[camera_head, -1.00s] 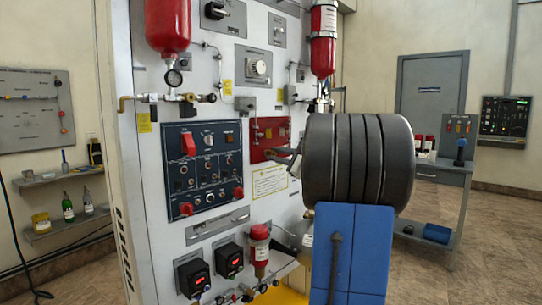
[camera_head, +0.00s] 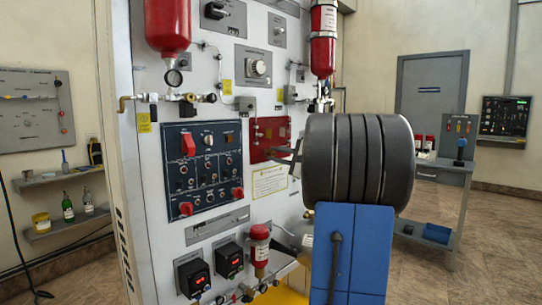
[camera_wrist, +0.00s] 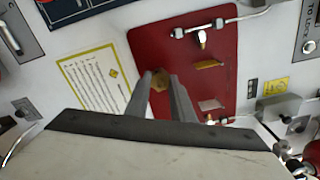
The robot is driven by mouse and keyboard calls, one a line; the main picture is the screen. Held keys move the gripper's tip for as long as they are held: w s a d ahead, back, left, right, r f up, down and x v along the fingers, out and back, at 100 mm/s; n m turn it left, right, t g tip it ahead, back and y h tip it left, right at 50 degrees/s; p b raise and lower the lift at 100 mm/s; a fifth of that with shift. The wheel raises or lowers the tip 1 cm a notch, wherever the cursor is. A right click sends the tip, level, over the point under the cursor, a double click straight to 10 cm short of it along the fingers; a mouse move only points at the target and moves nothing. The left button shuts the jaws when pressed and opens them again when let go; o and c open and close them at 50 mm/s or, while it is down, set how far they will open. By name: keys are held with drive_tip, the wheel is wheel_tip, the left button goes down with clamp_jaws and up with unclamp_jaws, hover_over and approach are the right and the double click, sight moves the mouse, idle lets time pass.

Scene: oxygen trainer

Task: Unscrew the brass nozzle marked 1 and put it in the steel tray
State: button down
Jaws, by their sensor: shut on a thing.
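My gripper (camera_wrist: 163,78) is at the red panel (camera_wrist: 217,45). Its two grey fingers are shut on a small brass nozzle (camera_wrist: 159,82), whose end shows between the fingertips at the panel's left side. I cannot read a mark on it, nor tell whether it is still threaded in. In the head view the fingers (camera_head: 270,151) reach the lower part of the red panel (camera_head: 263,130); the nozzle is hidden there. I cannot make out a steel tray in either view.
The blue switch panel (camera_head: 204,165) is left of my gripper. A red-topped cylinder (camera_head: 259,248) stands below. A workbench (camera_head: 445,168) stands at the right.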

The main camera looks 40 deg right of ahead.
drive_tip(key=shift+n, duration=1.7)
drive_tip(key=shift+f, duration=0.1)
drive_tip(key=shift+n, duration=1.7)
drive_tip(key=shift+n, duration=1.7)
drive_tip(key=shift+n, duration=1.7)
